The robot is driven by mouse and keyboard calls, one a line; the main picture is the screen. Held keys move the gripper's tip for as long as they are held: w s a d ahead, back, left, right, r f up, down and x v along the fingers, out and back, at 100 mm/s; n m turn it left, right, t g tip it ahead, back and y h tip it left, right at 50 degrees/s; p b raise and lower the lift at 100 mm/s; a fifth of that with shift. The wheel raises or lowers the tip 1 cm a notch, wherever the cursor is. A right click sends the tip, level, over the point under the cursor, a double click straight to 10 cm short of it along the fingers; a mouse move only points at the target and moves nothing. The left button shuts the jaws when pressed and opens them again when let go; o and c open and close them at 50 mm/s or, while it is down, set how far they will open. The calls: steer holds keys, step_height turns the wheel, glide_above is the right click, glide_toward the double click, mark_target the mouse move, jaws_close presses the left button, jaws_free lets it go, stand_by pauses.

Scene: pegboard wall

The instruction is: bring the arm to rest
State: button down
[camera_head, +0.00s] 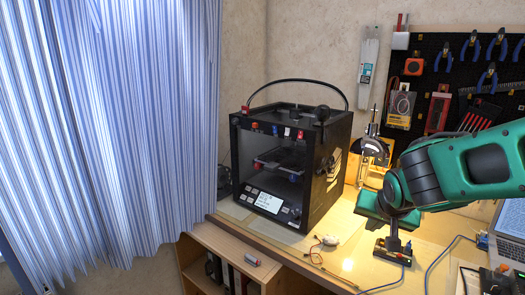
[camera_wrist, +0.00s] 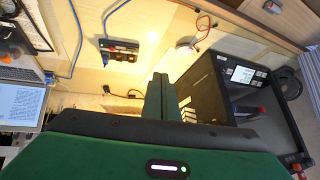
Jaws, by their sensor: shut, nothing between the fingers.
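My green arm reaches in from the right edge of the head view, over the workbench (camera_head: 350,252). My gripper (camera_wrist: 160,78) shows in the wrist view with its two fingers together and nothing between them. It is apart from the things on the bench.
A black 3D printer (camera_head: 325,165) stands left of my arm. A small circuit board (camera_wrist: 120,50) with cables lies on the bench. A laptop (camera_head: 510,235) is at the right. The pegboard (camera_head: 430,75) with tools hangs behind. A striped curtain (camera_head: 120,120) fills the left.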

steer(key=s+d+g+y, duration=0.1)
steer(key=s+d+g, duration=0.2)
steer(key=s, duration=1.1)
steer(key=s+d+f+m+g+y, duration=0.1)
steer(key=s+d+g, duration=0.3)
steer(key=s+d, duration=0.5)
steer(key=s, duration=0.5)
steer(key=shift+f, duration=0.15)
steer(key=shift+w+f+g, duration=0.25)
steer(key=shift+w+g, duration=0.05)
steer(key=shift+w, duration=0.3)
